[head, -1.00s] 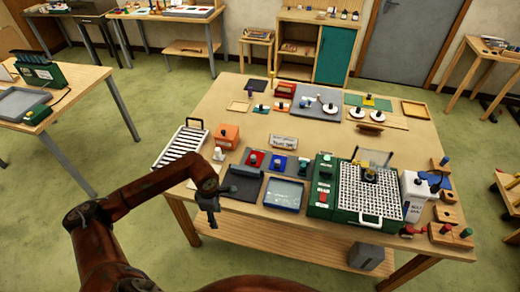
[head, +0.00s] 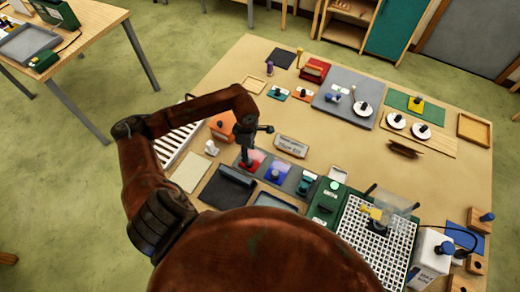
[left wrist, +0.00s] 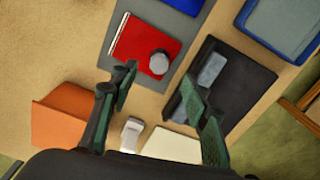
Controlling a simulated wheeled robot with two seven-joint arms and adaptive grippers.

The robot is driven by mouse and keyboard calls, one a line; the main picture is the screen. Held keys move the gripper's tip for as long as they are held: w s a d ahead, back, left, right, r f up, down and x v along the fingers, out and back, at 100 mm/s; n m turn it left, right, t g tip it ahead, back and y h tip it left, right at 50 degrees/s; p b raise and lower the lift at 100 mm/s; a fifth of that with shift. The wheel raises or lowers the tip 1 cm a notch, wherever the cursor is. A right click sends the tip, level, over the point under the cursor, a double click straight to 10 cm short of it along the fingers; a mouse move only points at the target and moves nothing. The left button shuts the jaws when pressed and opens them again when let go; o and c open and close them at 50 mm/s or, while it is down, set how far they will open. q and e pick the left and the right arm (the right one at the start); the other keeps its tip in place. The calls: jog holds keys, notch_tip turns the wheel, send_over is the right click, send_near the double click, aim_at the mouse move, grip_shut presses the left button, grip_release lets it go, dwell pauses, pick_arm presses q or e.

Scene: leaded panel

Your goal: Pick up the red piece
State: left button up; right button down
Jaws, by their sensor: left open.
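The red piece (head: 257,157) is a flat red square with a knob, on a grey strip on the table in the head view. In the left wrist view the red piece (left wrist: 135,42) lies flat, and its round grey knob (left wrist: 158,63) shows near one corner. My left gripper (head: 247,160) hangs down over the red piece and hides part of it in the head view. In the left wrist view my left gripper (left wrist: 160,84) is open and empty, with the knob just beyond the fingertips. My right gripper is not in view.
A blue piece (head: 279,171) and a teal piece (head: 304,184) sit beside the red one. A black tray (head: 228,187), an orange box (head: 221,124) and a small white-grey object (head: 211,148) stand close by. A green machine (head: 327,205) is to the right.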

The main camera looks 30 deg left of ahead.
aim_at(253, 158)
pick_arm(q)
jog(key=shift+w+f, duration=0.1)
jog(key=shift+f, duration=0.2)
jog(key=shift+s+f+p, duration=0.2)
jog(key=shift+f+p, duration=0.25)
jog(key=shift+f, duration=0.7)
notch_tip(253, 158, down, 4)
jog(key=shift+w+d+r+p, duration=0.1)
jog(key=shift+w+r+p, duration=0.1)
jog(key=shift+p, duration=0.6)
jog(key=shift+s+f, duration=0.15)
jog(key=shift+f, duration=0.45)
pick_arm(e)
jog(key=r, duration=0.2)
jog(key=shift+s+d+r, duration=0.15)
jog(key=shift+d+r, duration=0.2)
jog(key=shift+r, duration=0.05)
pick_arm(q)
jog(key=shift+c, duration=0.5)
jog(key=c, duration=0.6)
grip_shut()
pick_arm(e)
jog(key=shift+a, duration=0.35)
pick_arm(q)
jog(key=shift+r, duration=0.1)
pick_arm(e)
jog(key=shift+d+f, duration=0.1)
